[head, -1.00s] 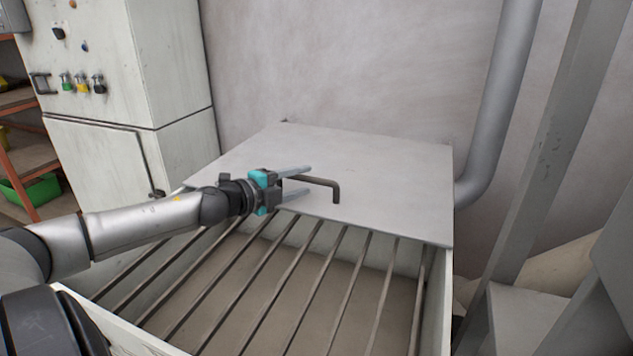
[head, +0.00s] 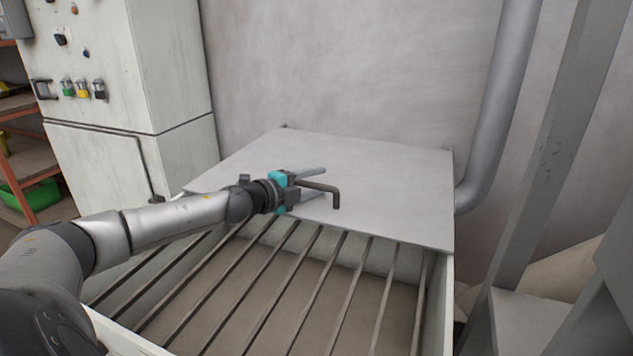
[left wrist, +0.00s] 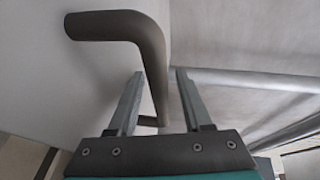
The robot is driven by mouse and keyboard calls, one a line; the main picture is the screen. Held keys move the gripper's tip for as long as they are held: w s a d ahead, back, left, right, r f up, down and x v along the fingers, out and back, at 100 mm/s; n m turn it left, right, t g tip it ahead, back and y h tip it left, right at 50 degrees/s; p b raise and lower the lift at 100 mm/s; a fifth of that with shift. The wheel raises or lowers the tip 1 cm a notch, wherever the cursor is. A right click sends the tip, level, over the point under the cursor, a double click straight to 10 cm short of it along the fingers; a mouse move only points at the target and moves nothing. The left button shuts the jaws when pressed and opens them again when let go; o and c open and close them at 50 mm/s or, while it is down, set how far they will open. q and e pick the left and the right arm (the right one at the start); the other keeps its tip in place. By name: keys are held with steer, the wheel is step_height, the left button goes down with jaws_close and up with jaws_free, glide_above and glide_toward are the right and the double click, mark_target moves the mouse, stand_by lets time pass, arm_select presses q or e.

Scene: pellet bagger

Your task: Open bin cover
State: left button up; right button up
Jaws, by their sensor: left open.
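The bin cover (head: 392,190) is a flat grey plate lying over the back part of the bin. Its dark bent-rod handle (head: 335,196) stands up near the plate's front edge. My left gripper (head: 324,182) is open at the handle, with its fingers pointing right over the cover. In the left wrist view the handle (left wrist: 152,68) runs down between the two open fingers (left wrist: 160,88); whether a finger touches it I cannot tell. My right gripper is not in view.
The bin's front part is open, with several metal bars (head: 295,290) across it. A control cabinet (head: 130,70) with knobs stands at left. A grey pipe (head: 495,100) and a steel post (head: 555,140) stand at right. The wall is behind.

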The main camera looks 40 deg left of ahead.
arm_select(q)
steer(key=shift+w, duration=0.25)
jaws_close()
stand_by(0.4)
stand_by(1.1)
